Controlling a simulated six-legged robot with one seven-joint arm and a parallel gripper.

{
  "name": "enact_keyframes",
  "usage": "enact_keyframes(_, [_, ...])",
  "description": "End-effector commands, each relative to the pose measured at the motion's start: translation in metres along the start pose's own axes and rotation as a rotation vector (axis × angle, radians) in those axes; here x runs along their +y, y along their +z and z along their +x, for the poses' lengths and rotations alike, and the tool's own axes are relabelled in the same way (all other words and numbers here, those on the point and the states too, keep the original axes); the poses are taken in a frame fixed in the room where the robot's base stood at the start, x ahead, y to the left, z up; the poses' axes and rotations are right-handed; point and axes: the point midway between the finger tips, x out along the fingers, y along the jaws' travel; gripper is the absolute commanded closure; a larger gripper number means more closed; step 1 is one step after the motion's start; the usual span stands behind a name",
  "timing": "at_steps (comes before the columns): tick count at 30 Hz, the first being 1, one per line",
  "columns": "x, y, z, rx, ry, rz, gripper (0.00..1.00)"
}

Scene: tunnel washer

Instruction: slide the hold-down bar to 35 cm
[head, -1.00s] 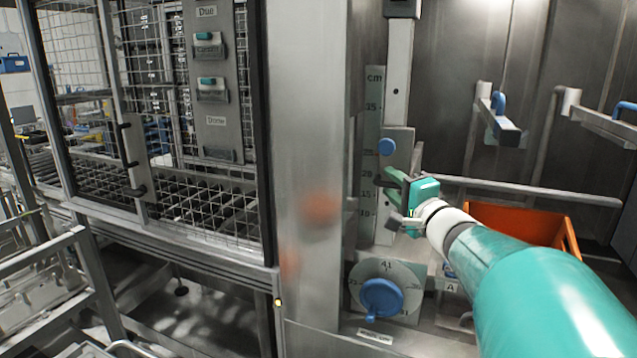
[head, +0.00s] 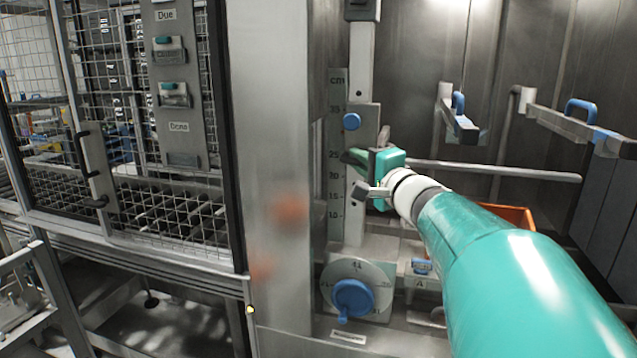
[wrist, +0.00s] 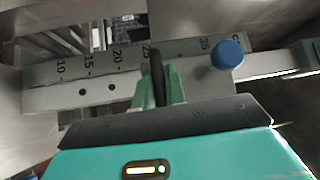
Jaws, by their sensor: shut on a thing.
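The grey sliding carriage of the hold-down bar (head: 362,117), with a blue knob (head: 352,121), sits on the upright rail. The knob is a little below the 35 mark of the cm scale (head: 337,150). My gripper (head: 358,160) is at the carriage's lower part, its green fingers shut on a dark handle. In the wrist view the fingers (wrist: 160,90) close around the black handle (wrist: 157,75), between the 25 and 35 marks; the 30 mark is not readable there. The blue knob (wrist: 227,54) is beside the 35. The carriage's pointer edge is not clear.
A blue-handled dial (head: 352,296) is below the rail. A horizontal rod (head: 500,172) runs right behind my arm. Blue-handled brackets (head: 580,108) hang at right, and an orange bin (head: 517,216) stands behind my arm. A steel post (head: 270,150) and mesh cage are at left.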

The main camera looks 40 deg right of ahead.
Motion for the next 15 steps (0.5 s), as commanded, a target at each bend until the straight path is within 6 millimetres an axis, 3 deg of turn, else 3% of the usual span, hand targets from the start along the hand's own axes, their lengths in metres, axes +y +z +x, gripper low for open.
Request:
enact_keyframes(1, [-0.018, -0.002, 0.002, -0.001, -0.009, -0.006, 1.0])
enact_keyframes(6, [-0.048, -0.005, 0.005, 0.001, -0.007, -0.003, 1.0])
enact_keyframes(15, [-0.055, -0.007, 0.006, 0.002, -0.009, -0.002, 1.0])
